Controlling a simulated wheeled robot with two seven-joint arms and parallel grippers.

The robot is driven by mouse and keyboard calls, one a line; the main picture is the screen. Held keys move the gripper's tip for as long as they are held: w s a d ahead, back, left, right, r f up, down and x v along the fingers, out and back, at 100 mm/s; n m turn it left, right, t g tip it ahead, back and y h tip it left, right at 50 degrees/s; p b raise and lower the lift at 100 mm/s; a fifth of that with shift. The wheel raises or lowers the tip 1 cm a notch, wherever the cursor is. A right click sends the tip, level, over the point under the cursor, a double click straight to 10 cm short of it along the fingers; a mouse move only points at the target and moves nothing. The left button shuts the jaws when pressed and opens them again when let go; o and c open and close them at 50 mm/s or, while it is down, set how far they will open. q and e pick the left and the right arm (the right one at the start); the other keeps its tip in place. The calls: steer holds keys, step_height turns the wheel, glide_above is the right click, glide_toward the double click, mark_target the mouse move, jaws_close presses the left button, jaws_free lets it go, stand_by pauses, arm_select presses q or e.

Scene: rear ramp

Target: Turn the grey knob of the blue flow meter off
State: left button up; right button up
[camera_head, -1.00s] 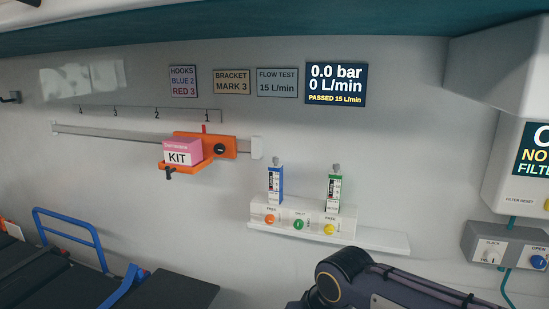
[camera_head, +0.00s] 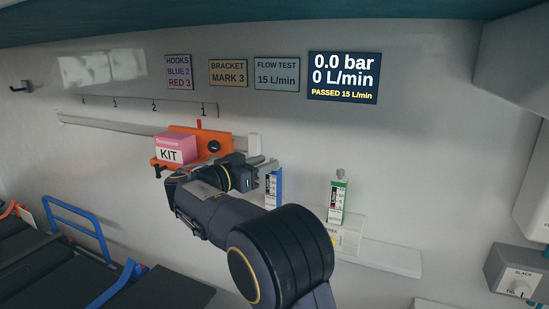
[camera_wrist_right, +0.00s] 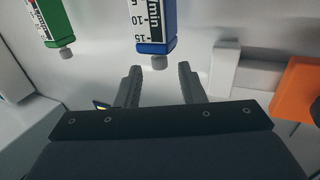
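The blue flow meter (camera_head: 274,190) stands on the wall unit in the head view, its top hidden behind my right gripper (camera_head: 266,164). In the right wrist view the blue flow meter (camera_wrist_right: 153,25) appears upside down, with its grey knob (camera_wrist_right: 160,62) at the lower end. My right gripper (camera_wrist_right: 158,70) is open there, one fingertip on each side of the knob in the picture. I see gaps beside the knob and no clear contact; how deep it sits between the fingers I cannot tell. My left gripper is not in view.
A green flow meter (camera_head: 338,200) with its own grey knob stands to the right. An orange bracket (camera_head: 214,147) with a pink KIT box (camera_head: 174,149) is close left of the gripper. The wall display (camera_head: 343,77) reads 0.0 bar, 0 L/min, PASSED 15 L/min.

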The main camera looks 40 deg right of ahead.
mark_target(273, 159)
steer(key=shift+w+d+p, duration=0.15)
steer(key=shift+d+p, duration=0.2)
steer(key=shift+d, duration=1.6)
jaws_close()
